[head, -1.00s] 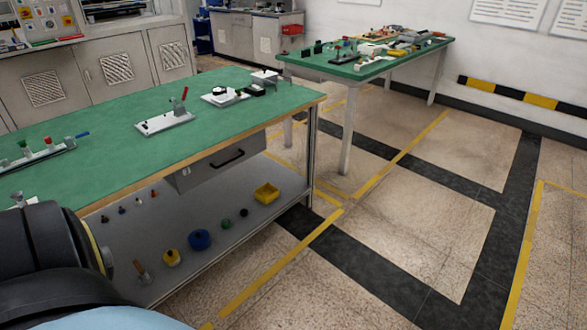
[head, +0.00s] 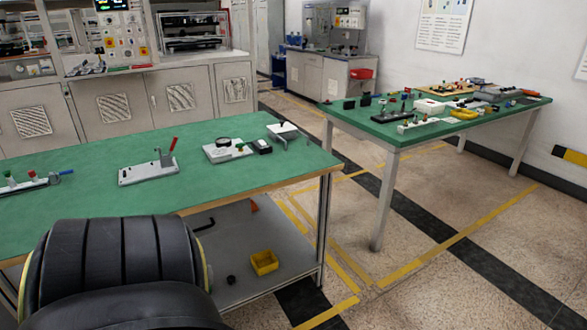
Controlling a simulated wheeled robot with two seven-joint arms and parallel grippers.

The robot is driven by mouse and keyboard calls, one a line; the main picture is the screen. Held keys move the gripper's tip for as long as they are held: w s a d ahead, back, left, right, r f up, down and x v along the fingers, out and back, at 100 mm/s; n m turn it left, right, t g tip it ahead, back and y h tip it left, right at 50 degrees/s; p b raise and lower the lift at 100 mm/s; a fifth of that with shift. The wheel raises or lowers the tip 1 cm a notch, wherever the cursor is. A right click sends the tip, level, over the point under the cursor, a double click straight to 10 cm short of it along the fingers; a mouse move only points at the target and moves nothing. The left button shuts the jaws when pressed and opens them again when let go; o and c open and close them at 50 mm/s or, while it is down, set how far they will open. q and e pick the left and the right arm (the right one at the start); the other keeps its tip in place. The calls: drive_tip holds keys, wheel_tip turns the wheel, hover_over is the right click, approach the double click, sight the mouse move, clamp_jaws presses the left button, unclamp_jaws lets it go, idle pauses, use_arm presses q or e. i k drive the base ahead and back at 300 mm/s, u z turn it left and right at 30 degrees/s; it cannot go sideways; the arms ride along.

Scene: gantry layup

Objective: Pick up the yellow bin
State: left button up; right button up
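The yellow bin (head: 264,262) is a small open-topped box. It sits on the grey lower shelf (head: 240,285) of the near green-topped workbench, close to the shelf's right end. A small dark round item (head: 231,280) lies just left of it. A black part of my own arm fills the lower left and hides much of the shelf. Neither gripper shows in the head view.
The near workbench top (head: 100,155) overhangs the shelf, with a bench leg (head: 323,225) right of the bin. Tools and fixtures stand on top. A second green table (head: 370,125) stands at the right, with open floor between.

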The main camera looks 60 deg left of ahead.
sight(265, 262)
drive_tip(key=i, duration=2.05)
drive_tip(key=u, duration=2.8)
